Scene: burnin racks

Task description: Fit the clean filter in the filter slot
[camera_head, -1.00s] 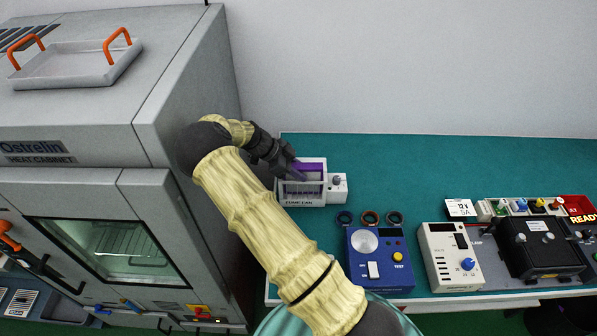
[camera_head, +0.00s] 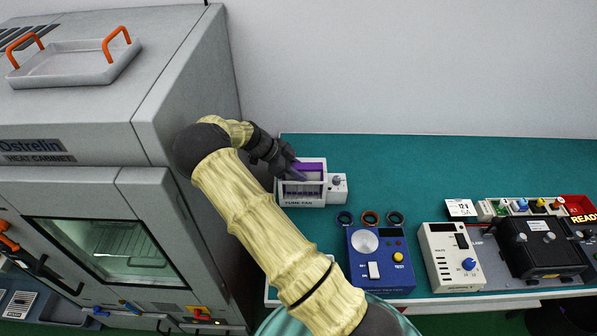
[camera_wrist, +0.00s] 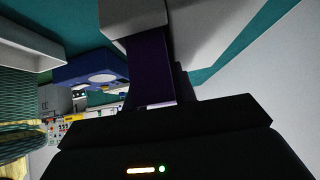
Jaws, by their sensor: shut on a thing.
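The white fume fan unit (camera_head: 311,201) stands on the teal bench beside the grey cabinet. Its top is an open frame, and it also shows in the wrist view (camera_wrist: 132,14). My gripper (camera_head: 297,171) is at the unit's upper left, reaching over its top from the left. It is shut on a purple piece, which appears to be the filter (camera_head: 312,166). In the wrist view the dark purple filter (camera_wrist: 150,68) runs from my jaws to the white unit. The jaws hide part of it, and I cannot tell how deep it sits in the slot.
The heat cabinet (camera_head: 186,85) rises close on the left of my arm. A blue tester (camera_head: 379,275), a white meter (camera_head: 446,250) and a black device (camera_head: 540,246) stand to the right. The bench behind is clear.

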